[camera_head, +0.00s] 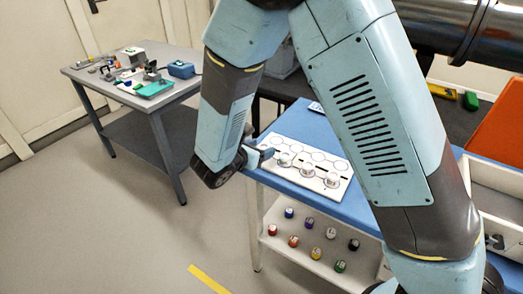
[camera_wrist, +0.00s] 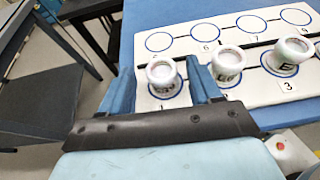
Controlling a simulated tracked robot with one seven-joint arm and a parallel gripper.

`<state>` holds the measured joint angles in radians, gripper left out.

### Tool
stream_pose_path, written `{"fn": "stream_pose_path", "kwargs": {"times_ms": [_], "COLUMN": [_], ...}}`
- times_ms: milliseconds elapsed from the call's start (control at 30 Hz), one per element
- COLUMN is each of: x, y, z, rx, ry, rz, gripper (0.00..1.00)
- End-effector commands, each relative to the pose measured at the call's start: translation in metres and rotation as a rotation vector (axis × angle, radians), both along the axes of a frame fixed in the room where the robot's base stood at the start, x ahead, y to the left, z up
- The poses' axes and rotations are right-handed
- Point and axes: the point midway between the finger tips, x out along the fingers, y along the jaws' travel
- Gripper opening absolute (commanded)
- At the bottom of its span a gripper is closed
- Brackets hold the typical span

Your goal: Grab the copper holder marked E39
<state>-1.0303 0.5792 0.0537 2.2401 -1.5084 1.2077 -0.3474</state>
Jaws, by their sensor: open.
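Three pale, whitish round holders stand in a row on a white board (camera_head: 322,158) with blue-ringed circles. In the wrist view they are the left holder (camera_wrist: 163,79), the middle holder (camera_wrist: 228,65) and the right holder (camera_wrist: 287,56). Dark marks show on their sides; the right one's seem to begin with E, but no full code is readable. None looks plainly copper. My gripper (camera_wrist: 159,72) is open, its blue fingers on either side of the left holder in the picture; contact cannot be told. In the head view my gripper (camera_head: 262,155) is at the board's left end.
The board lies on a blue tabletop (camera_head: 281,122). A white lower shelf (camera_head: 278,238) holds several small coloured-capped items. A grey side table (camera_head: 187,90) with tools stands at the back left. An orange panel (camera_head: 500,120) is at the right. The floor at left is clear.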

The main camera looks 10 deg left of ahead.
Motion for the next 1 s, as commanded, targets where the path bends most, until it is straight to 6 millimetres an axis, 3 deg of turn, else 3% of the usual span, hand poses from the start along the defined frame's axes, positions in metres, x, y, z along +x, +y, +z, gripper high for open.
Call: {"fn": "stream_pose_path", "kwargs": {"times_ms": [167,400,1000], "x": [0.018,0.021,0.020], "y": [-0.009,-0.010,-0.010], "z": [-0.009,-0.009,-0.009], "rx": [-0.001,0.000,0.000], "ry": [0.001,0.000,0.000], "rz": [-0.001,0.000,0.000], "gripper": [0.63,0.63,0.07]}}
